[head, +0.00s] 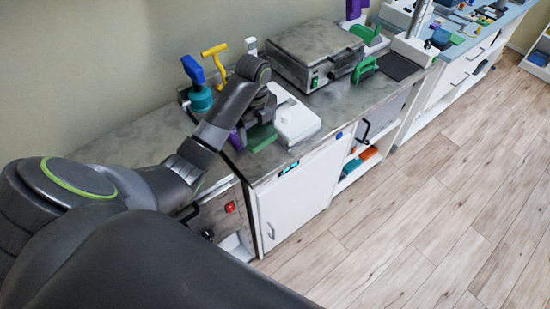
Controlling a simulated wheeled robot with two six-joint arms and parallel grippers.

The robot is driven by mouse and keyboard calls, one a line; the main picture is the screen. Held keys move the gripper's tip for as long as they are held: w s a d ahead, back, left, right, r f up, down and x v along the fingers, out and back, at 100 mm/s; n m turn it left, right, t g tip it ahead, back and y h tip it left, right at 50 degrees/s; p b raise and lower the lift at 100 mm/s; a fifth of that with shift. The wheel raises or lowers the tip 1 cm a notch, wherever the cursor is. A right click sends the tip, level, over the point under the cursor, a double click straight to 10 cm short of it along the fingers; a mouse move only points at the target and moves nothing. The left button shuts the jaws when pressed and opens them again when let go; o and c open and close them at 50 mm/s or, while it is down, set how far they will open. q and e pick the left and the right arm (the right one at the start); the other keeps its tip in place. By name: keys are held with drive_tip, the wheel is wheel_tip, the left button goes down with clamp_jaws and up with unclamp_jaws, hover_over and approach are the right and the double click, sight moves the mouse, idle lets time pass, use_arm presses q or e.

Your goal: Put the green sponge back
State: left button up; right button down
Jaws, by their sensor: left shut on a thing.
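The green sponge (262,138) is a flat green block at the front edge of the grey worktop, left of a white device. My left gripper (261,122) comes down over it from above and is shut on it. The gripper hides the sponge's upper part. I cannot tell whether the sponge touches the worktop. My right gripper is not in view.
A white device (296,122) stands close to the right of the gripper. A purple object (237,138) is just left. A teal pot with a blue top (199,97) and a yellow T-handle (216,62) stand behind. A grey metal box (313,48) and green object (365,68) are farther right.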

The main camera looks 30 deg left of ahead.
sight(260, 141)
use_arm(q)
drive_tip(key=shift+w+d+f+m, duration=0.1)
drive_tip(key=shift+m, duration=0.2)
drive_tip(key=shift+f, duration=0.1)
wheel_tip(260, 141, down, 5)
drive_tip(key=b, duration=0.5)
drive_tip(key=shift+f, duration=0.1)
drive_tip(key=shift+f+p, duration=0.15)
drive_tip(key=shift+p, duration=0.15)
wheel_tip(260, 141, down, 3)
drive_tip(key=shift+f+p, duration=0.15)
drive_tip(key=shift+p, duration=0.15)
drive_tip(key=shift+f, duration=0.45)
drive_tip(key=shift+f, duration=0.1)
drive_tip(key=o, duration=0.8)
